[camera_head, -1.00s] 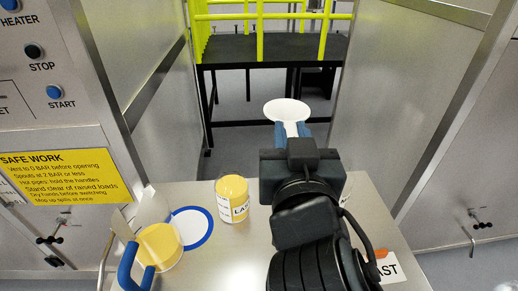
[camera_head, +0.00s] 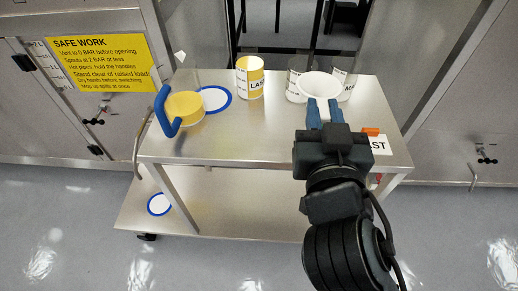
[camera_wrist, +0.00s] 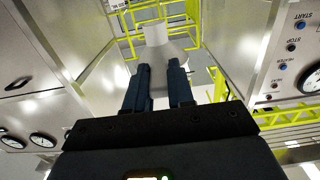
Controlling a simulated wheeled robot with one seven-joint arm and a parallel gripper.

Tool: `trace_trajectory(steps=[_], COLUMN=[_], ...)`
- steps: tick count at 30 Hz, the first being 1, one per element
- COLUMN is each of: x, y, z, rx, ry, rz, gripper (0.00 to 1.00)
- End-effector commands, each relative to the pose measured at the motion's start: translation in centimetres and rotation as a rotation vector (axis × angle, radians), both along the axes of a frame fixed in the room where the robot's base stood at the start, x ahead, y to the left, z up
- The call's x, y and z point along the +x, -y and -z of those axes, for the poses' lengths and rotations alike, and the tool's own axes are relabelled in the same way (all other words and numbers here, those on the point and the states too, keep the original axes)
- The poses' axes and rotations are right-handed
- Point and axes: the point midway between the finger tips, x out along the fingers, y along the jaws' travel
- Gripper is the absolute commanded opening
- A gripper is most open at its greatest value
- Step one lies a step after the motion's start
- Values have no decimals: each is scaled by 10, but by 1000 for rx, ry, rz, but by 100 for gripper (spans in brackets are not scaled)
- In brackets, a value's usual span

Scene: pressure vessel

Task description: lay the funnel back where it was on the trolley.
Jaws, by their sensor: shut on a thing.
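The white funnel (camera_head: 318,84) is held in my gripper (camera_head: 322,106), its wide round mouth showing in the head view. The blue fingers are shut on it. In the wrist view the funnel (camera_wrist: 160,42) stands out beyond my fingertips (camera_wrist: 162,68), its narrow spout pointing to the top of the picture. In the head view the funnel appears over the right part of the steel trolley (camera_head: 250,145), in front of two clear beakers. I cannot tell its height above the trolley top.
A jug (camera_head: 184,108) with a blue handle, a blue-rimmed white disc (camera_head: 216,99) and a yellow-filled labelled beaker (camera_head: 250,78) stand on the left and middle. Clear beakers (camera_head: 296,88) are at the back right. An orange item (camera_head: 371,132) and label lie right. The front middle is bare.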

Motion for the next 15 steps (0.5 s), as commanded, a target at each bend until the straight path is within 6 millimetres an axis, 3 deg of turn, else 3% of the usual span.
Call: trace_trajectory(steps=[9, 15], x=[14, 22], y=[-64, -96], z=[39, 59], rx=[-2, -1], ry=[1, -1], rz=[-5, -3], gripper=[0, 0])
